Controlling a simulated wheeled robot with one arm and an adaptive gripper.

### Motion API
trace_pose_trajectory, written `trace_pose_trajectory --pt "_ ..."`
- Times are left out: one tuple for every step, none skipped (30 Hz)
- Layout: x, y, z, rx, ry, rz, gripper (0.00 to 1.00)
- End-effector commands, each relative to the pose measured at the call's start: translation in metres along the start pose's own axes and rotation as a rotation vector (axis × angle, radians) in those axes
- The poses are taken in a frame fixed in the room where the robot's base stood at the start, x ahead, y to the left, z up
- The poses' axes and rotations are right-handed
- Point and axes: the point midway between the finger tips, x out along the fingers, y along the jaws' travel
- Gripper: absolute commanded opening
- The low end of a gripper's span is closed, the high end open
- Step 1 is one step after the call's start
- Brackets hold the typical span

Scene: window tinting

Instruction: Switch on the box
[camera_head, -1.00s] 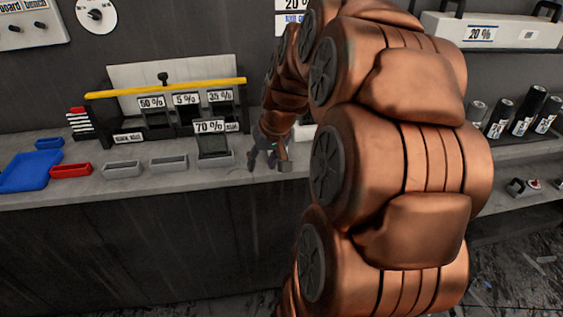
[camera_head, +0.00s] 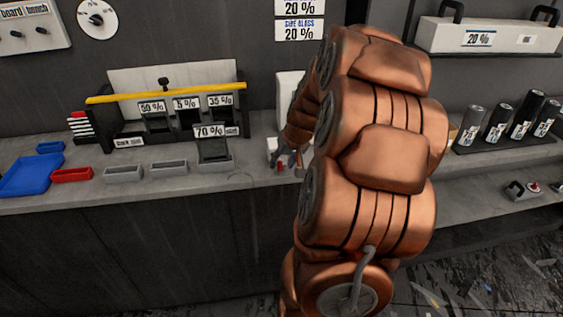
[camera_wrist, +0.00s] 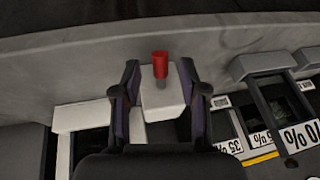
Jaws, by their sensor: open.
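A small pale box (camera_wrist: 157,99) with a red knob or lever (camera_wrist: 160,62) standing up from it shows in the wrist view. The red part lies between the tips of my gripper (camera_wrist: 159,78), whose two dark fingers are spread on either side of the box. I cannot tell whether either finger touches it. In the head view, my gripper (camera_head: 287,158) is over the counter, right of the 70 % sample, and a bit of the pale box (camera_head: 272,146) shows beside it. My arm hides much of that area.
The grey counter (camera_head: 250,184) holds a sample rack with a yellow bar (camera_head: 170,92), grey trays (camera_head: 169,168), a red tray (camera_head: 72,174) and a blue tray (camera_head: 30,175). A panel with knobs (camera_head: 30,30) is on the wall. Dark rolls (camera_head: 498,125) stand on the right shelf.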

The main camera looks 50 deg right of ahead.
Motion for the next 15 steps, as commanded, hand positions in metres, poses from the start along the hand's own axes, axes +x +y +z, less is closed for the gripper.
trace_pose_trajectory --pt "0.005 -0.001 0.0 0.0 -0.003 -0.001 0.43" --pt "0.007 -0.001 0.0 0.0 -0.002 -0.001 0.43" --pt "0.01 0.0 0.0 0.0 -0.001 0.0 0.43" --pt "0.012 0.0 0.0 0.0 0.001 0.0 0.43" --pt "0.013 0.0 0.0 0.0 0.001 0.001 0.43" --pt "0.014 0.0 0.0 0.0 0.002 0.001 0.43" --pt "0.015 0.0 0.0 0.0 0.002 0.001 0.43" --pt "0.015 0.0 0.0 0.0 0.002 0.001 0.43" --pt "0.015 0.0 0.0 0.0 0.003 0.001 0.43" --pt "0.015 0.0 0.0 0.0 0.002 0.001 0.43" --pt "0.015 0.0 0.0 0.0 0.002 0.001 0.43" --pt "0.015 0.0 0.0 0.0 0.002 0.001 0.43" --pt "0.015 0.0 0.0 0.0 0.002 0.001 0.43" --pt "0.015 0.0 0.0 0.0 0.002 0.001 0.41" --pt "0.015 0.0 0.0 0.0 0.002 0.001 0.37"
